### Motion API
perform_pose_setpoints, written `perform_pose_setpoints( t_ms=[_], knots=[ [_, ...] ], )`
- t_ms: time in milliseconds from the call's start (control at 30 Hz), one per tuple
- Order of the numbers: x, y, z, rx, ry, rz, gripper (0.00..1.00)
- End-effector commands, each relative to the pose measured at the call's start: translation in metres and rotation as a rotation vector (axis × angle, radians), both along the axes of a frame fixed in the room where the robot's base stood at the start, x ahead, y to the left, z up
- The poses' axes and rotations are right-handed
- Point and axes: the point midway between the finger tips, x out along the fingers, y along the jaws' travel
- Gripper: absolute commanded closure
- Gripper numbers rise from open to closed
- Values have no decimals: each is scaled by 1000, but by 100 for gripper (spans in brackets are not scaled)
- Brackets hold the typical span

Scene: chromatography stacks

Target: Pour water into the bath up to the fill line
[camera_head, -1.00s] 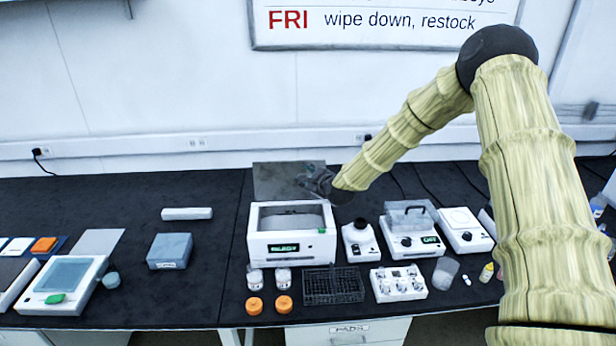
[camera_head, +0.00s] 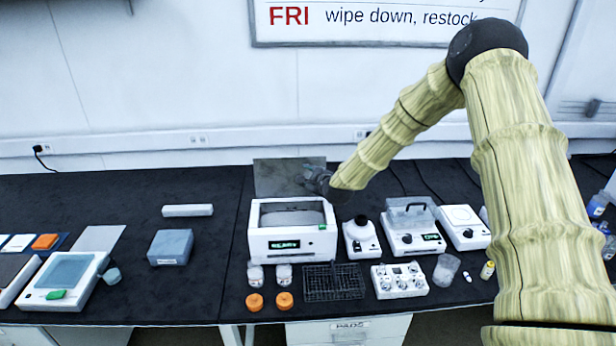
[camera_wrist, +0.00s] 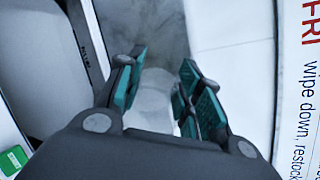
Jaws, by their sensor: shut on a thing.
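The bath (camera_head: 262,243) is a white box with an open top, a grey basin and a lit green display on its front. It also shows at the left of the wrist view (camera_wrist: 35,115), where a small dark label on its rim seems to read FILL. My gripper (camera_head: 318,178) is behind the bath's back right corner in the head view. In the wrist view my gripper (camera_wrist: 160,90) is shut on a pale, translucent vessel (camera_wrist: 155,100), beside the bath rather than over its basin. The vessel's tilt and any water are unclear. The basin's water level cannot be made out.
A grey panel (camera_head: 270,178) lies behind the bath. A small white device (camera_head: 361,240) and a lidded instrument (camera_head: 412,242) stand to its right. Jars, orange caps (camera_head: 255,302) and a dark rack (camera_head: 334,284) are in front. The bench left of the bath is partly clear.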

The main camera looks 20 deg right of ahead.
Motion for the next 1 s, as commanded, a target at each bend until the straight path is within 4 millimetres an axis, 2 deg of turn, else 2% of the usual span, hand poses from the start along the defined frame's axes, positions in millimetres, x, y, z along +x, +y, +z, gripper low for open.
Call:
perform_pose_setpoints(
  t_ms=[600, 1000],
  knots=[
    [1, 3, -11, -100, 0, 0, 100],
    [1, 3, -12, -104, -1, 0, 100]
  ],
)
